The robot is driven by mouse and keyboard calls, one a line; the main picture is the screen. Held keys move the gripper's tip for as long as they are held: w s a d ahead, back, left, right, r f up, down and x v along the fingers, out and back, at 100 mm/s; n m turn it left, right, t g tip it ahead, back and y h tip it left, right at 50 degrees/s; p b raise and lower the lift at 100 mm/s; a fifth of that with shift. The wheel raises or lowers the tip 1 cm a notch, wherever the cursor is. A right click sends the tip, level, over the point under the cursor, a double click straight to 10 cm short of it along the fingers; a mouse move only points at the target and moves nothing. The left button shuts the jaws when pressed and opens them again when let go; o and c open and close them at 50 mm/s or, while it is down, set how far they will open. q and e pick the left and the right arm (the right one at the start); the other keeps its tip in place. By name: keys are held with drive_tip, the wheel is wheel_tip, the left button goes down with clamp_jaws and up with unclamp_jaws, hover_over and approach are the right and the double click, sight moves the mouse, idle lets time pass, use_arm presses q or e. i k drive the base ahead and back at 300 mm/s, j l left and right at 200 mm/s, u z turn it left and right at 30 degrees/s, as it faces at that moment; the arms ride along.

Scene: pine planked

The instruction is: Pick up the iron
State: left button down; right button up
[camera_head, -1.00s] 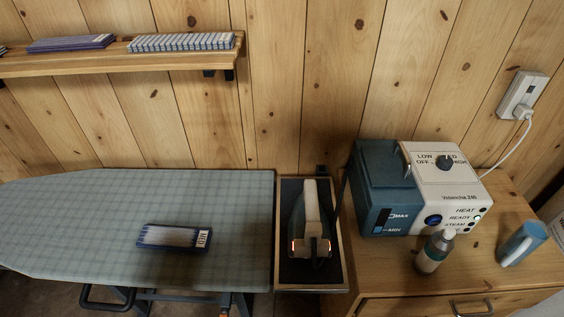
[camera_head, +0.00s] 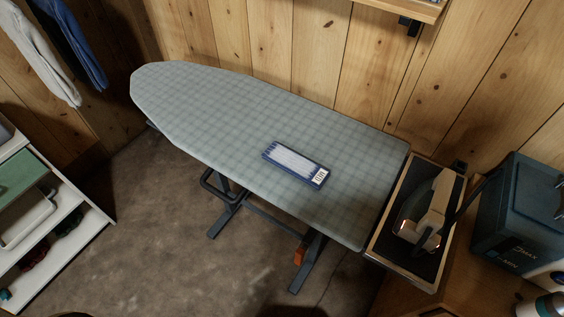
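The iron (camera_head: 427,213) is at the right of the head view. It has a pale handle and a dark teal body with small reddish lights at its rear. It rests on a dark pad in a wood-framed iron rest (camera_head: 378,236) at the right end of the ironing board (camera_head: 220,120). Neither of my grippers shows in the view, and nothing is touching the iron.
A blue-and-white packet (camera_head: 296,164) lies on the board. A teal steam station (camera_head: 519,212) stands right of the iron on a wooden cabinet. A white shelf unit (camera_head: 75,245) is at the left, with hanging clothes (camera_head: 66,45) above. The concrete floor (camera_head: 150,225) before the board is mostly clear.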

sight(427, 207)
drive_tip(key=z, duration=1.25)
